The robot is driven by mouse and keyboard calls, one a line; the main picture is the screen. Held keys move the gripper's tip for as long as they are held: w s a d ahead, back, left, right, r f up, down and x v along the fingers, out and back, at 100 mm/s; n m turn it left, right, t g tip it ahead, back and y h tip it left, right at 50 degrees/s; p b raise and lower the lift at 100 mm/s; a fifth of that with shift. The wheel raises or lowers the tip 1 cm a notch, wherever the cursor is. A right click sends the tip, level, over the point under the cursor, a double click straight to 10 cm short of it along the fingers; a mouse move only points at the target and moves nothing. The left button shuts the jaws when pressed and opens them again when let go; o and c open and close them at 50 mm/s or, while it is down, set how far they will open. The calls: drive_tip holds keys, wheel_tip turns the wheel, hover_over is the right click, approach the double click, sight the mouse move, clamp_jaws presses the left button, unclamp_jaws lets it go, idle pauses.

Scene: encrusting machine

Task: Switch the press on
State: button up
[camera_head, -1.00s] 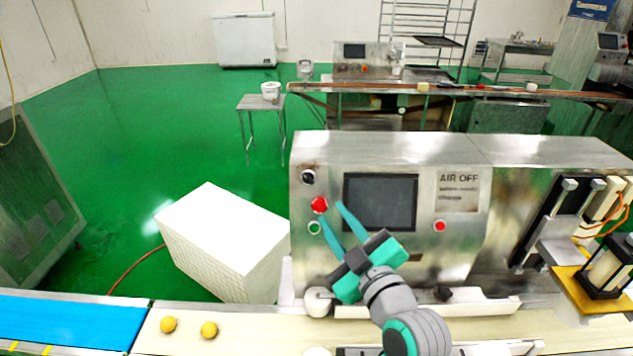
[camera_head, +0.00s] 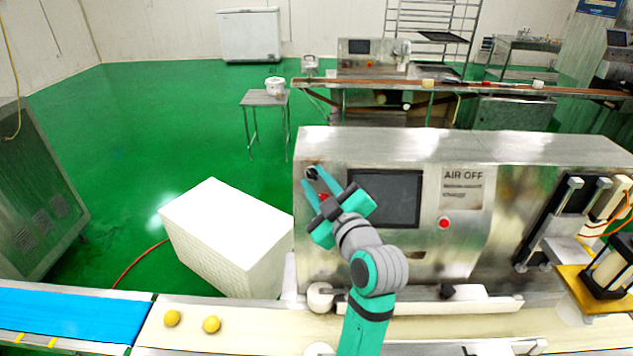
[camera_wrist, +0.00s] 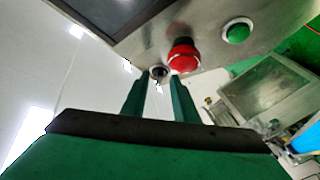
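The press (camera_head: 460,235) is a steel machine with a dark screen (camera_head: 384,199) on its front panel. A black rotary switch (camera_head: 311,173) sits at the panel's upper left, and it also shows in the wrist view (camera_wrist: 159,71). My gripper (camera_head: 313,176) is at this switch, its fingers apart, one on each side of it as seen in the wrist view. I cannot tell whether the fingers touch it. A red button (camera_wrist: 183,56) is just below the switch, partly hidden by my gripper in the head view. The green button (camera_wrist: 238,31) shows only in the wrist view.
Another red button (camera_head: 444,223) is right of the screen. A conveyor (camera_head: 250,327) with two yellow balls (camera_head: 172,318) runs in front. A white box (camera_head: 228,235) stands left of the press. A pneumatic fixture (camera_head: 590,245) is at the right.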

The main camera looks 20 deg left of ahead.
drive_tip(key=shift+w, duration=0.1)
clamp_jaws()
